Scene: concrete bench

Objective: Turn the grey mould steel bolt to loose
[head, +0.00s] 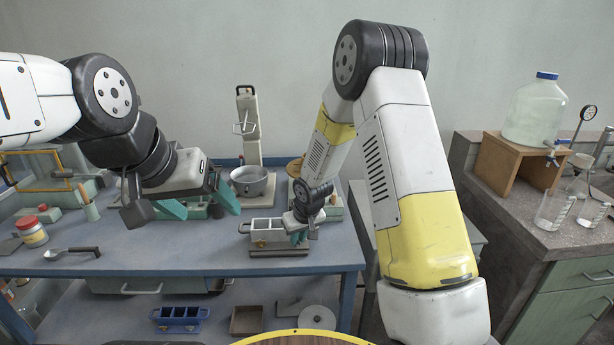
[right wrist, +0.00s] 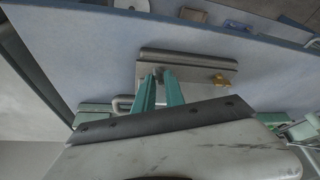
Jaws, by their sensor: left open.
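The grey mould (head: 262,225) is a metal block with open square compartments, standing on a flat base on the blue bench. It also shows in the right wrist view (right wrist: 190,60). A brass-coloured bolt (right wrist: 219,80) sticks out of its front at one end. My right gripper (head: 298,236) is at the mould's right end. In the right wrist view its teal fingers (right wrist: 159,76) are close together, with a narrow gap around a small steel bolt at the mould's front; the bolt is mostly hidden. My left gripper (head: 198,204) is open and empty above the bench, left of the mould.
A metal pot (head: 252,183) sits on a press stand (head: 249,125) behind. A blue mould (head: 178,317) is on the lower shelf. The bench front between spoon and mould is clear.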

